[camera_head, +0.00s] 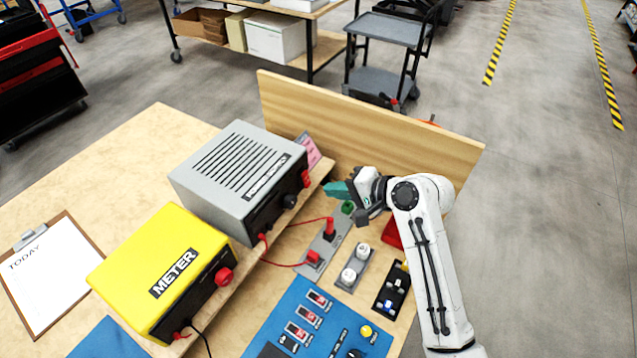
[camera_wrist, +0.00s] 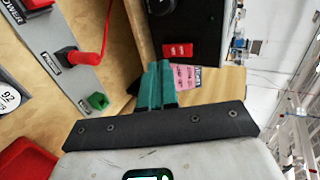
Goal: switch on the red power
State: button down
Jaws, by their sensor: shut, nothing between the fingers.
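The grey power supply box (camera_head: 240,175) stands on the workbench, its dark front panel facing right. A red power switch (camera_head: 306,179) is on that panel, near its far end, with a dark knob (camera_head: 290,201) beside it. In the wrist view the red switch (camera_wrist: 178,50) sits low on the dark panel, just beyond the fingertips. My gripper (camera_head: 328,188) is shut and empty, its teal fingers pointing at the panel. The fingers (camera_wrist: 159,68) look a short way from the switch; I cannot tell whether they touch. Whether the switch is on or off is unclear.
A yellow meter (camera_head: 165,272) stands left of the supply. A grey plate with red plugs (camera_head: 313,257) and a cable lies in front. A blue switch panel (camera_head: 285,325) lies nearer. A wooden back board (camera_head: 370,125) rises behind my gripper. A pink note (camera_head: 308,150) is beside the supply.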

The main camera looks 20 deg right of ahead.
aim_at(307, 184)
jog(key=x, duration=0.2)
jog(key=r+x, duration=0.1)
jog(key=x, duration=0.1)
jog(key=shift+w+a+f+p, duration=0.15)
jog(key=shift+w+a+p, duration=0.2)
jog(key=shift+w, duration=0.15)
jog(key=shift+f, duration=0.15)
jog(key=shift+w+f+t+b, duration=0.15)
jog(key=shift+f+t+b, duration=0.2)
jog(key=shift+b, duration=0.55)
jog(key=shift+r+p, duration=0.3)
jog(key=shift+r, duration=0.1)
jog(key=shift+a, duration=0.1)
jog(key=shift+r+p, duration=0.9)
